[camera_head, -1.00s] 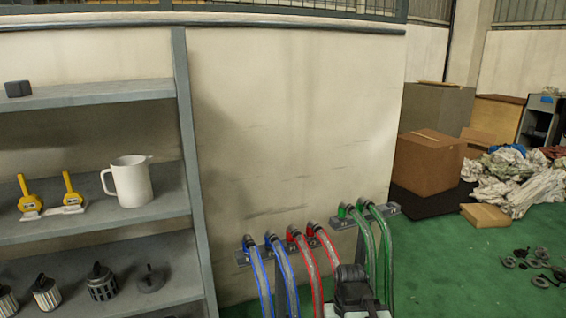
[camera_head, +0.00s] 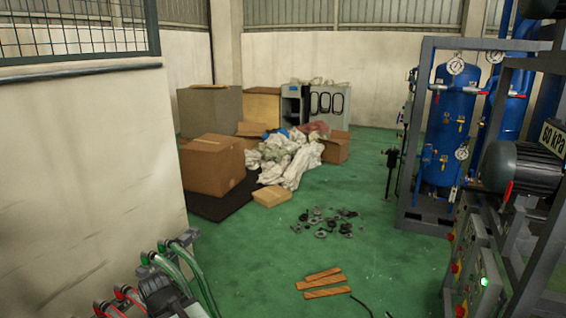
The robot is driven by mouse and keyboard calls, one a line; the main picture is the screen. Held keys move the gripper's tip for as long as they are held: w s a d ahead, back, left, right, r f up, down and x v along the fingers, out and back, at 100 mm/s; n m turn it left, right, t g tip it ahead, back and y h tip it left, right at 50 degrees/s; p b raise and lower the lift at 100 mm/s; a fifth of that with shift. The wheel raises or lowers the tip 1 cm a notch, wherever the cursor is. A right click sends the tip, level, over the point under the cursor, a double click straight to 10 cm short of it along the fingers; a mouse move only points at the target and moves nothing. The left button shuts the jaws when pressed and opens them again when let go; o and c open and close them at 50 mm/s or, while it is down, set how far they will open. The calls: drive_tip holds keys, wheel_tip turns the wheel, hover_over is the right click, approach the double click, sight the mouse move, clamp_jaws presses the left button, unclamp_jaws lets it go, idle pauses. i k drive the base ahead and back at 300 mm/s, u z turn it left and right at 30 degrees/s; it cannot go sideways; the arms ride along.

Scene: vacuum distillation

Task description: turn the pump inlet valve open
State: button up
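A blue tank unit (camera_head: 452,125) in a grey frame stands at the right, with gauges, red handles and small yellow parts on its pipes. A dark motor or pump body (camera_head: 525,167) is at the right edge, beside a "60 kPa" sign (camera_head: 553,138). A red lever (camera_head: 507,194) hangs just below this body. Another red handle (camera_head: 437,87) is on the tank's upper pipework. I cannot tell which handle is the pump inlet valve, or whether it is open. My gripper is not identifiable in view.
A control box with buttons (camera_head: 480,285) stands at the lower right. Green and red hoses (camera_head: 175,268) and a dark device (camera_head: 160,295) are at the lower left. Wooden strips (camera_head: 322,283) and dark rings (camera_head: 327,220) lie on the green floor. A carton (camera_head: 213,163) stands behind. Mid-floor is partly clear.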

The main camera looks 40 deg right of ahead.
sight(508, 190)
drive_tip(key=z, duration=2.35)
drive_tip(key=k, duration=0.65)
drive_tip(key=z, duration=0.25)
drive_tip(key=i, duration=1.05)
drive_tip(key=u, duration=0.25)
